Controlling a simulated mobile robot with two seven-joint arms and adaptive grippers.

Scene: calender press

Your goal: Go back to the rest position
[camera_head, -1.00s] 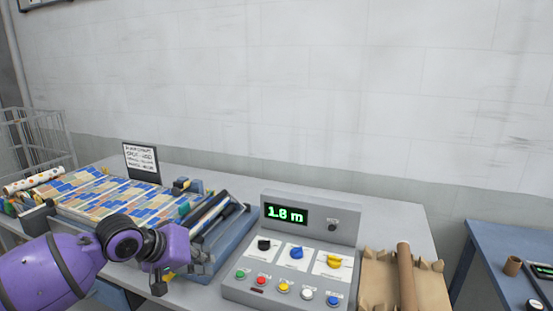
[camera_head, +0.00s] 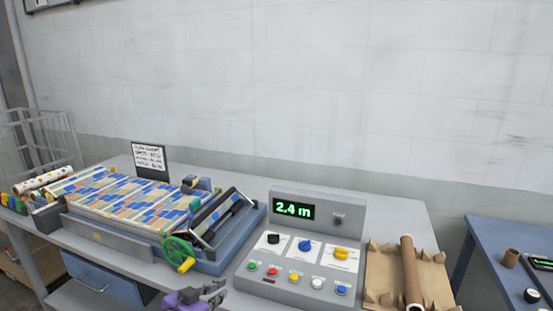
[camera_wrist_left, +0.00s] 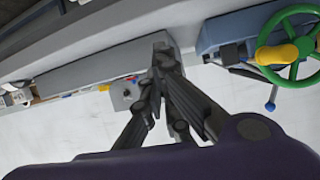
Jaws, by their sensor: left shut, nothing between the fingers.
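My left gripper (camera_head: 210,293) shows at the bottom edge of the head view, with only part of its purple wrist and grey fingers in frame. It is low, in front of the table's front edge, below the green handwheel and left of the control box. In the left wrist view the left gripper (camera_wrist_left: 162,48) has its dark fingers together with nothing between them. My right gripper is not in view.
The press (camera_head: 128,237) with patterned sheet and green handwheel (camera_head: 178,250) stands on the grey table. The handwheel also shows in the left wrist view (camera_wrist_left: 300,40). The control box (camera_head: 315,257) reads 2.4 m. A brown roll (camera_head: 409,270) lies right; a blue table (camera_head: 490,240) stands beyond.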

